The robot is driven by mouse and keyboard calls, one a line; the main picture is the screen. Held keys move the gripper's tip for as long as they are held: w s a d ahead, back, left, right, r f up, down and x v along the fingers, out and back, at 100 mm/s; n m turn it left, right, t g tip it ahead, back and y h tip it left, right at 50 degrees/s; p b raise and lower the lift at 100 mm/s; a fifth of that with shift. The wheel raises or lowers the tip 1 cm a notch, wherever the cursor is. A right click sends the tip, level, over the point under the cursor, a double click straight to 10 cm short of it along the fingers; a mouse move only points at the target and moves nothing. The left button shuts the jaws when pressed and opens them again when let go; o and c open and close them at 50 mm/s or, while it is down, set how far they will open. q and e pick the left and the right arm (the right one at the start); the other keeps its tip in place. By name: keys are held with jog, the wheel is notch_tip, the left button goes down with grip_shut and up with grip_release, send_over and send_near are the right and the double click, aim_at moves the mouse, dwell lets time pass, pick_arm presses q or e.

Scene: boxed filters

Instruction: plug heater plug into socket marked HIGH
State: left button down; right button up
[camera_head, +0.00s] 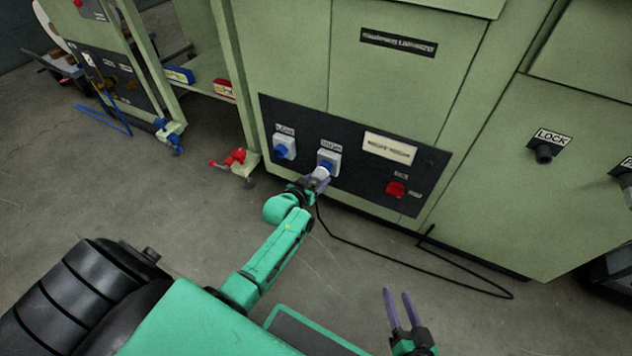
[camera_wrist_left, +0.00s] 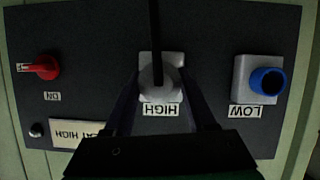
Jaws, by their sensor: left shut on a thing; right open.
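The heater plug (camera_wrist_left: 158,80) is a grey round body with a black cord; it also shows in the head view (camera_head: 322,172). My left gripper (camera_head: 318,179) is shut on it, its purple fingers on either side in the left wrist view (camera_wrist_left: 160,95). The plug is at the front of the grey socket marked HIGH (camera_wrist_left: 176,60), the right one of two in the head view (camera_head: 330,158). My right gripper (camera_head: 398,295) is open and empty over the floor.
The LOW socket (camera_head: 284,146) with a blue round face is beside it on the black panel (camera_head: 350,181). A red switch (camera_head: 396,189) is to the right. The black cord (camera_head: 400,259) loops over the floor. A LOCK knob (camera_head: 543,153) sticks out at right.

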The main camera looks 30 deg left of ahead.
pick_arm(q)
jog(key=shift+w, duration=0.15)
pick_arm(e)
jog(key=shift+f, duration=0.1)
pick_arm(q)
jog(key=shift+c, duration=0.6)
grip_release()
jog(key=p+v, duration=0.7)
jog(key=v, duration=0.7)
jog(key=shift+s+r, duration=0.2)
pick_arm(e)
jog(key=d+r+n+g+h, duration=0.1)
jog(key=d+r+g, duration=0.2)
jog(key=r, duration=0.4)
jog(key=shift+r+g, duration=0.2)
jog(key=shift+g, duration=0.2)
jog(key=shift+w, duration=0.1)
